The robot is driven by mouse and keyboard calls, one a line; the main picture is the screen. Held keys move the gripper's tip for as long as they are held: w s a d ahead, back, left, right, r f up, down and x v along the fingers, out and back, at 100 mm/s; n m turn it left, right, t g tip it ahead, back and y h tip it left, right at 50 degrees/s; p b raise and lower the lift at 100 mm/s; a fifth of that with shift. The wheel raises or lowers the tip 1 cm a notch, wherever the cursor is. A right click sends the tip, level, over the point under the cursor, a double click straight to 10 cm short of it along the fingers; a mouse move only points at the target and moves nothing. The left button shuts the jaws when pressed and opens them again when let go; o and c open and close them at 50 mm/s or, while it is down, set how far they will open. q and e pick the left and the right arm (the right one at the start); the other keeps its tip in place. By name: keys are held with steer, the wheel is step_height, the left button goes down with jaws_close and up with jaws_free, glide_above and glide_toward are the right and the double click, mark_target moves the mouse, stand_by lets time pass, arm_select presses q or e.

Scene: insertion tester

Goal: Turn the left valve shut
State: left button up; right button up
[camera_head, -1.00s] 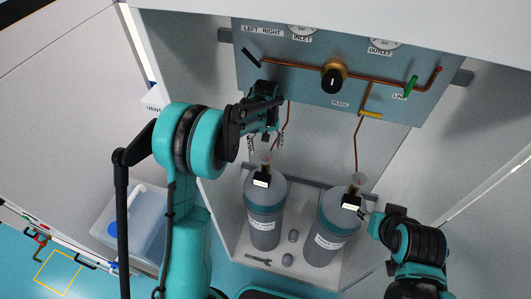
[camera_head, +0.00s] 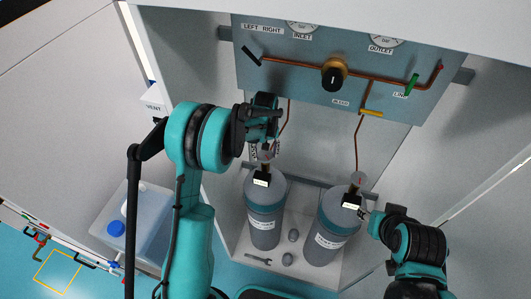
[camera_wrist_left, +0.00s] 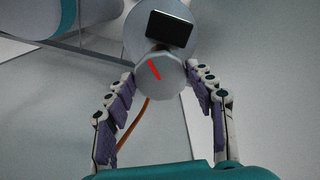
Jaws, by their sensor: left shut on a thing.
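The left valve is a grey knob (camera_wrist_left: 160,74) with a red mark, on top of the left grey cylinder (camera_head: 264,222). The red line sits slanted on the knob in the left wrist view. My left gripper (camera_head: 264,146) comes down over this knob from above. In the left wrist view, its two padded fingers (camera_wrist_left: 166,84) are around the knob, one on each side, shut on it. In the head view the gripper partly hides the knob. The right cylinder (camera_head: 332,232) has its own knob (camera_head: 358,179). My right gripper (camera_head: 368,214) is beside that cylinder's neck; its finger opening is unclear.
A blue-grey panel (camera_head: 300,85) behind carries copper pipes, a black knob (camera_head: 333,76) and a green lever (camera_head: 412,83). A wrench (camera_head: 258,260) and small caps lie on the cabinet floor. A translucent jug (camera_head: 145,220) stands at left.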

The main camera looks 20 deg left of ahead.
mark_target(265, 155)
arm_select(q)
steer(key=shift+m, duration=0.3)
steer(key=m+b, duration=0.2)
steer(key=m, duration=0.1)
steer(key=shift+f, duration=0.1)
steer(key=m+b, duration=0.2)
steer(key=m, duration=0.3)
steer(key=shift+a, duration=0.1)
stand_by(0.5)
steer(key=o, duration=1.2)
steer(key=shift+c, duration=0.2)
steer(key=shift+r, duration=0.2)
step_height(265, 155, up, 7)
steer(key=shift+r, duration=0.15)
